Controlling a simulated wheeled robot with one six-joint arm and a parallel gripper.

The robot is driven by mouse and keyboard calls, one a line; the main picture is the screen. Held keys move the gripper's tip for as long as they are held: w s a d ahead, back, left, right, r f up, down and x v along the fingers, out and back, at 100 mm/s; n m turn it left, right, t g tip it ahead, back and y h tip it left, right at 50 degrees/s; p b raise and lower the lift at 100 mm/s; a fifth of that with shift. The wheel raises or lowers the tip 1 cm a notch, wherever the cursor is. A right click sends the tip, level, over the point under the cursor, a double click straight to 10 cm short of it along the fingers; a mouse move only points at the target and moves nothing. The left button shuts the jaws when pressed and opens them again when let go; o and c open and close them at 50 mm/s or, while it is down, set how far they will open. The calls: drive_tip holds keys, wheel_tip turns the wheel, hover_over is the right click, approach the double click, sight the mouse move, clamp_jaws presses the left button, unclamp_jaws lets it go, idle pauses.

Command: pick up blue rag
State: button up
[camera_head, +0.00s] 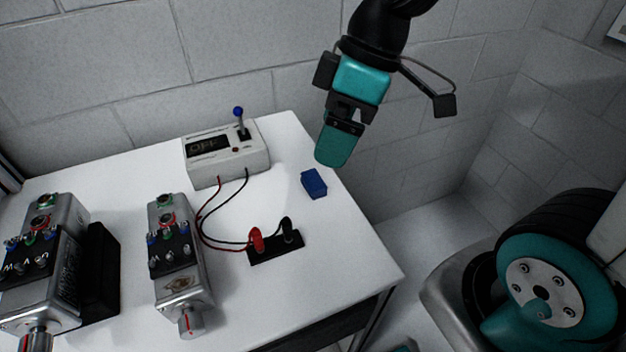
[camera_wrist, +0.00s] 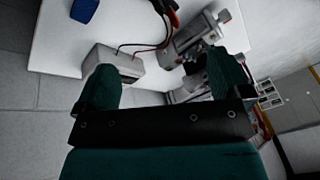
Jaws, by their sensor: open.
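The blue rag (camera_head: 314,184) is a small, dark blue folded block on the white table, near its right edge. It also shows in the wrist view (camera_wrist: 84,10), cut by the top edge at the upper left. My gripper (camera_head: 338,148) is teal and black and hangs above the table's back right, up and behind the rag and apart from it. In the wrist view its two fingers (camera_wrist: 165,82) are spread wide with nothing between them.
A white box with a lever and "OFF" display (camera_head: 228,152) stands at the back. Red and black wires run to a black terminal block (camera_head: 276,248). Two metal motors (camera_head: 178,262) (camera_head: 48,265) stand at left. White table (camera_head: 350,262) is bare around the rag. Walls are behind.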

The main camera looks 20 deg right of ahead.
drive_tip(key=w+d+f+n, duration=0.4)
drive_tip(key=w+d+n, duration=0.2)
drive_tip(key=w+d, duration=0.4)
drive_tip(key=p, duration=0.3)
hover_over(314, 180)
drive_tip(key=d, duration=0.2)
drive_tip(key=shift+n, duration=0.3)
wheel_tip(314, 180, down, 12)
drive_tip(key=shift+s+d+r, duration=0.1)
drive_tip(key=shift+d, duration=0.05)
drive_tip(key=shift+p+x, duration=0.6)
drive_tip(key=shift+x, duration=2)
drive_tip(key=shift+r, duration=0.1)
drive_tip(key=c, duration=1.1)
drive_tip(key=shift+o, duration=0.2)
wheel_tip(314, 180, up, 20)
drive_tip(key=b, duration=0.2)
